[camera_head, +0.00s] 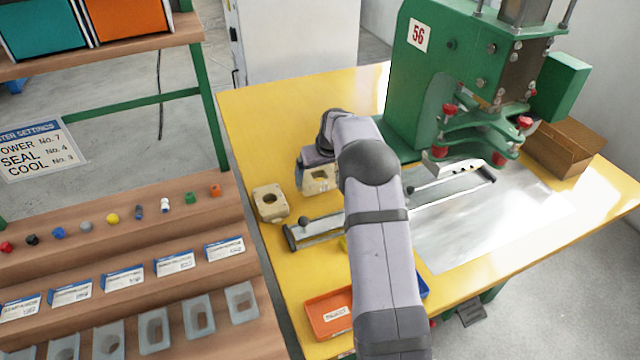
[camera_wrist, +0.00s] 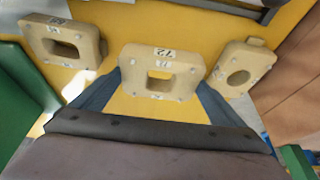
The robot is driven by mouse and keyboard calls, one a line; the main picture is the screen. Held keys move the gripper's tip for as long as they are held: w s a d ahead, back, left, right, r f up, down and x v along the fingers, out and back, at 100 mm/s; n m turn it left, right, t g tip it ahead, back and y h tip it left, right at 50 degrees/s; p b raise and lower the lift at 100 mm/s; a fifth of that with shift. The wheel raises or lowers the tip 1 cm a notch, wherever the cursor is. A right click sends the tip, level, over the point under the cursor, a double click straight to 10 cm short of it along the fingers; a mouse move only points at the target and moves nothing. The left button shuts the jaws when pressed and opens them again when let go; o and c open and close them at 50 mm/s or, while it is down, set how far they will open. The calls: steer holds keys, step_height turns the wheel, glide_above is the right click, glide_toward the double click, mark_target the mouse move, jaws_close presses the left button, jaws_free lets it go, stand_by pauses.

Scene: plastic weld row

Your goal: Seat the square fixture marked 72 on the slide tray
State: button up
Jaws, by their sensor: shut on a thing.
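The square fixture marked 72 (camera_wrist: 137,82) is a tan block with a rectangular hole, and its number reads upside down in the wrist view. My gripper (camera_wrist: 160,88) is shut on it, one finger at each side. In the head view the held fixture (camera_head: 320,181) is by my gripper (camera_head: 318,172), over the yellow table left of my arm. I cannot tell whether it is clear of the table. The slide tray (camera_head: 325,231) is a long metal strip with dark ends and knobs, running towards the green press. My arm hides its middle.
A tan fixture with a rounder hole (camera_head: 270,190) sits close on the left, also in the wrist view (camera_wrist: 237,52). Another with an oblong hole (camera_wrist: 88,35) sits on the other side. An orange bin (camera_head: 318,302) is at the front, the green press (camera_head: 425,95) behind.

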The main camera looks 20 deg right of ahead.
steer(key=s+d+r+m+p, duration=0.2)
steer(key=s+d+r+p, duration=0.15)
steer(key=d+r, duration=0.6)
steer(key=s+d+f+m+h+p, duration=0.1)
steer(key=s+d+m+h+p, duration=0.1)
steer(key=s+d+p, duration=0.45)
steer(key=s+f+n, duration=0.1)
steer(key=s+f+n+y, duration=0.1)
steer(key=f, duration=0.1)
steer(key=s+f+n+y+b, duration=0.1)
steer(key=n, duration=0.1)
steer(key=shift+s+a+f, duration=0.15)
steer(key=shift+a+f, duration=0.2)
steer(key=shift+a, duration=0.05)
steer(key=shift+f, duration=0.2)
